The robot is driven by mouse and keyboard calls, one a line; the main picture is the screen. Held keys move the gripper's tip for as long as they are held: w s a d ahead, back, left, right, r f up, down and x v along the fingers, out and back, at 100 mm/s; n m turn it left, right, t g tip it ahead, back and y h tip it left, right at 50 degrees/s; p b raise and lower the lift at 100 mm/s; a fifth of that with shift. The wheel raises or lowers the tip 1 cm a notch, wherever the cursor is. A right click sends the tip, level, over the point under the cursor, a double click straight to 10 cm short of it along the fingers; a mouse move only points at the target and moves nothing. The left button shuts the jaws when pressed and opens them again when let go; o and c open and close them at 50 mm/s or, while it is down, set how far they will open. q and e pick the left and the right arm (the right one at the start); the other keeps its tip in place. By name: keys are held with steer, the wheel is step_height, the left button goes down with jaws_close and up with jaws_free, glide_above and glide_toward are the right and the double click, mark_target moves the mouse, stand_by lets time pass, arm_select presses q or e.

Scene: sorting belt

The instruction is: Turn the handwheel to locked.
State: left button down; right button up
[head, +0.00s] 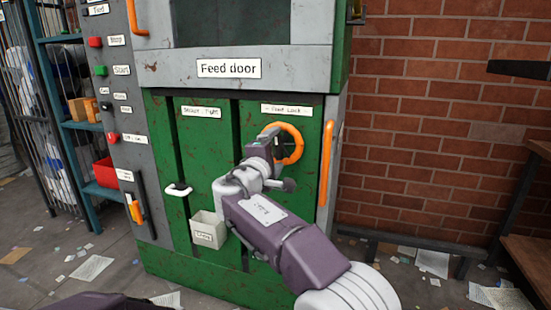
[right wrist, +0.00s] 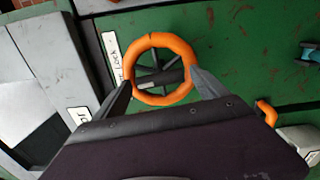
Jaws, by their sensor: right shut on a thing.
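The handwheel (head: 298,147) has an orange rim and dark spokes. It is mounted on the green machine panel under a small white label (head: 287,109) that seems to read "Feed Lock". In the right wrist view the handwheel (right wrist: 150,40) faces the camera. My right gripper (head: 275,148) is at the wheel and covers its left part in the head view. In the right wrist view the fingers of my right gripper (right wrist: 160,78) are on either side of the wheel, shut on it. Whether the wheel is at locked cannot be read. My left gripper is not in view.
A small grey bin (head: 207,230) and a white-and-black handle (head: 178,189) are left of my right arm. An orange vertical grab bar (head: 326,163) is close to the wheel's right. A button panel (head: 118,110) stands left. Papers litter the floor.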

steer(key=shift+f+m+b, duration=0.15)
steer(key=shift+m+b, duration=0.15)
steer(key=shift+m, duration=0.2)
stand_by(0.3)
steer(key=o, duration=1.3)
steer(key=shift+c, duration=0.2)
steer(key=shift+s, duration=0.1)
